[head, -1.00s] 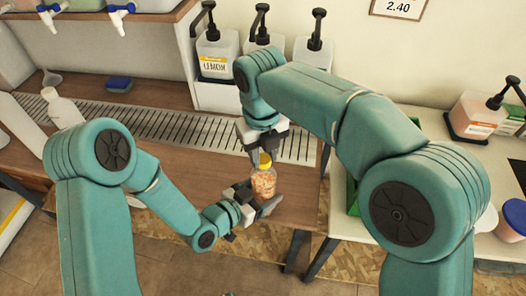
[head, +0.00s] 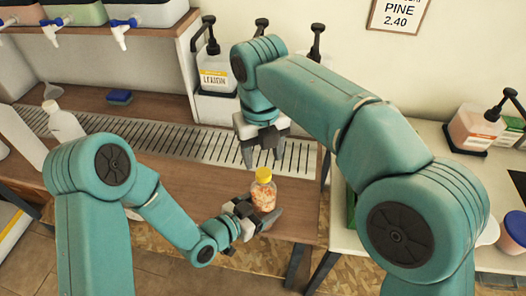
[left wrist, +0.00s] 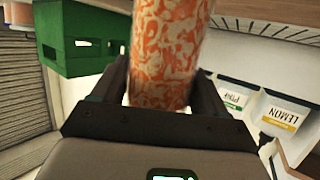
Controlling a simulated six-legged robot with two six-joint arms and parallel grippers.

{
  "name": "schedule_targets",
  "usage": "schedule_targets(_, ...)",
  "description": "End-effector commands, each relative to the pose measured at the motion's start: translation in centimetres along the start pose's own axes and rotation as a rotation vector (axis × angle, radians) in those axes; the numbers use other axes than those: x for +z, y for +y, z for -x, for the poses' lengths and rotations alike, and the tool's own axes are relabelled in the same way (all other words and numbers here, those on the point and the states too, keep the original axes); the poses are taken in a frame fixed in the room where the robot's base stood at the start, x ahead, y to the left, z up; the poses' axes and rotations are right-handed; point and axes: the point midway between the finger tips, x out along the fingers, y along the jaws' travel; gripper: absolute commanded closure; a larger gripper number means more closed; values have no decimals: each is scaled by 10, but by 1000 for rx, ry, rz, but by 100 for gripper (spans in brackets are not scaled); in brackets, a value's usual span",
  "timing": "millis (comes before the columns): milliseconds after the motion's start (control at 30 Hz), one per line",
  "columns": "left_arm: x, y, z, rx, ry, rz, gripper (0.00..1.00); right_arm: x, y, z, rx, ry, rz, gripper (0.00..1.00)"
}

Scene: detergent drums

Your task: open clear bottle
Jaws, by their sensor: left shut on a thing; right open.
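The clear bottle (head: 264,194) has orange-and-white contents and a yellow cap (head: 264,174) on its top. It stands roughly upright in my left gripper (head: 256,213), which is shut on its lower body, over the front part of the counter. The left wrist view shows the bottle's body (left wrist: 168,50) between both fingers; the cap is out of that view. My right gripper (head: 266,154) is open and empty, pointing down just above and behind the cap, apart from it.
A slotted drain grate (head: 185,143) runs along the wooden counter (head: 170,180). Behind it stands a LEMON pump container (head: 215,75). A blue sponge (head: 119,97) and a white bottle (head: 66,122) are at the left. A pink pump container (head: 474,125) is on the right table.

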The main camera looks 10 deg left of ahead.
Motion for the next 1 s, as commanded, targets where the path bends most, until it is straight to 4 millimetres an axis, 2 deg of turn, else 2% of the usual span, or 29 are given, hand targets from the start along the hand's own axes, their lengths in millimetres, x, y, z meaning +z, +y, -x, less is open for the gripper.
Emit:
schedule_targets(167, -1, 0, 0, -1, 3, -1, 100, -1, 0, 0, -2, 7, -331, 43)
schedule_targets(1000, -1, 0, 0, -1, 3, -1, 100, -6, -2, 14, -34, 25, -2625, 43)
